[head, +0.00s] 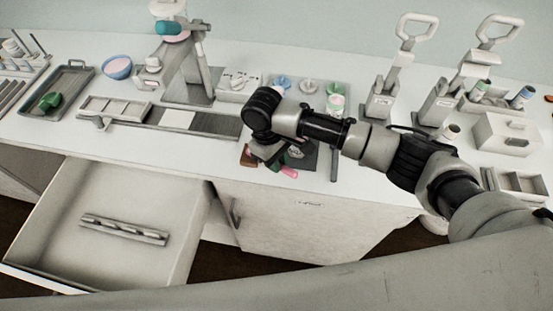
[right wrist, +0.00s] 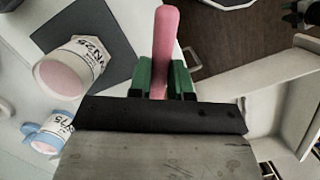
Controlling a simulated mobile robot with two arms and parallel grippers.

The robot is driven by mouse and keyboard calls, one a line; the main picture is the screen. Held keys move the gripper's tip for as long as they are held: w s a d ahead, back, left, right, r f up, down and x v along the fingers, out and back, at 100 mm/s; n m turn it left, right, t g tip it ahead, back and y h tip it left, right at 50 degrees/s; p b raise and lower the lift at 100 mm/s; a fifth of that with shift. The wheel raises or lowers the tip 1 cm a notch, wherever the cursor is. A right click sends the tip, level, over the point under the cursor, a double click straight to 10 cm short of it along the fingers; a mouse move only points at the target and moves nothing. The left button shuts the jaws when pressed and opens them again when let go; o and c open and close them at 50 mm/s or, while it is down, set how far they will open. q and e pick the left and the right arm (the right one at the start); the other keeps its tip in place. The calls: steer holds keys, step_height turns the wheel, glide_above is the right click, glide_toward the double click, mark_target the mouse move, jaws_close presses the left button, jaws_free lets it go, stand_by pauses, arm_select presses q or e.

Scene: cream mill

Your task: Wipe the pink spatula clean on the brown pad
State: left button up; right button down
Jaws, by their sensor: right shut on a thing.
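The pink spatula (right wrist: 166,38) is held between the green-padded fingers of my right gripper (right wrist: 163,80) in the right wrist view. In the head view a pink end of the spatula (head: 289,172) shows at the counter's front edge, beside my right gripper (head: 274,157). A small brown patch, apparently the brown pad (head: 247,157), lies just left of the gripper, partly covered by my arm. Whether the spatula touches the pad cannot be told.
A dark mat (head: 326,160) lies right of the gripper. A jar with pink contents (head: 336,103) stands behind my arm; labelled jars (right wrist: 68,68) are near in the wrist view. An open drawer (head: 110,205) juts out at front left. Lever presses (head: 380,103) stand at right.

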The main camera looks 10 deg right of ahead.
arm_select(q)
steer(key=shift+d, duration=0.35)
arm_select(e)
steer(key=shift+f, duration=0.45)
stand_by(0.4)
arm_select(q)
steer(key=shift+a+r+p, duration=0.15)
steer(key=shift+r+p, duration=0.25)
steer(key=shift+p, duration=0.05)
arm_select(e)
steer(key=shift+f, duration=0.1)
stand_by(1.4)
arm_select(q)
steer(key=shift+r, duration=0.1)
arm_select(e)
steer(key=shift+s, duration=0.1)
steer(key=shift+s+d+p, duration=0.2)
steer(key=shift+s+p, duration=0.05)
steer(key=shift+p, duration=0.45)
steer(key=shift+s+d+p, duration=0.3)
steer(key=shift+d+p, duration=0.05)
steer(key=shift+p, duration=0.1)
arm_select(q)
step_height(320, 180, up, 2)
steer(key=shift+r, duration=0.1)
arm_select(e)
steer(key=shift+a, duration=0.1)
